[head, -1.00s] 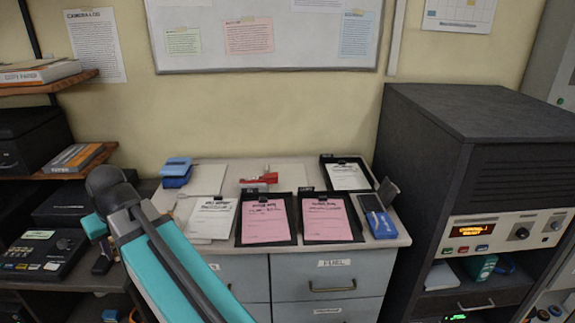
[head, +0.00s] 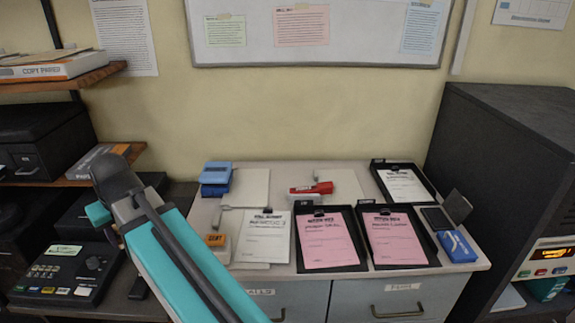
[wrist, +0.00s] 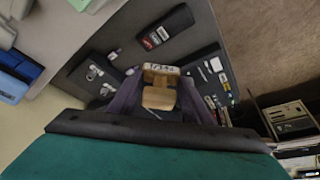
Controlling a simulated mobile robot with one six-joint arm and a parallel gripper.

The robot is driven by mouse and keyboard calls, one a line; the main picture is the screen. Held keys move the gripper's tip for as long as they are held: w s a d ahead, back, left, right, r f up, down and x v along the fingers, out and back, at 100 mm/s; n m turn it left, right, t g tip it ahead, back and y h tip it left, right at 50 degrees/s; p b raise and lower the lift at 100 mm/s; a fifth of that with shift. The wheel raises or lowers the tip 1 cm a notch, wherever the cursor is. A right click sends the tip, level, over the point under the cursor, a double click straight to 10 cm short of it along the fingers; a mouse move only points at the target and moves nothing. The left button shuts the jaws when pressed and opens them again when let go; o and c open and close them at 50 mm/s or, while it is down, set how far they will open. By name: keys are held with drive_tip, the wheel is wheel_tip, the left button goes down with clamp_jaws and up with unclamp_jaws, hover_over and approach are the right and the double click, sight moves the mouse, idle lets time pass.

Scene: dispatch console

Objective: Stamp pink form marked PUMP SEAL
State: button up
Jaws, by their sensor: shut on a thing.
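Two pink forms lie side by side on black clipboards on the cabinet top: the left pink form (head: 327,242) and the right pink form (head: 395,238). Their printing is too small to tell which is marked PUMP SEAL. My gripper (wrist: 158,96) is shut on a wooden stamp (wrist: 158,98), seen in the wrist view with a lettered label I cannot read. In the head view my teal arm hides most of the gripper, left of the cabinet near the dark side desk. An open ink pad (head: 437,218) with its lid up stands right of the forms.
A white form (head: 265,238) lies left of the pink ones, another (head: 404,186) on a clipboard behind. A blue box (head: 457,245), red stapler-like tool (head: 312,188) and blue hole punch (head: 216,175) also stand there. A dark console (head: 65,272) is at left; a tall rack (head: 510,150) at right.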

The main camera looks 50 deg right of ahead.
drive_tip(key=shift+w+d, duration=0.1)
drive_tip(key=shift+w, duration=0.3)
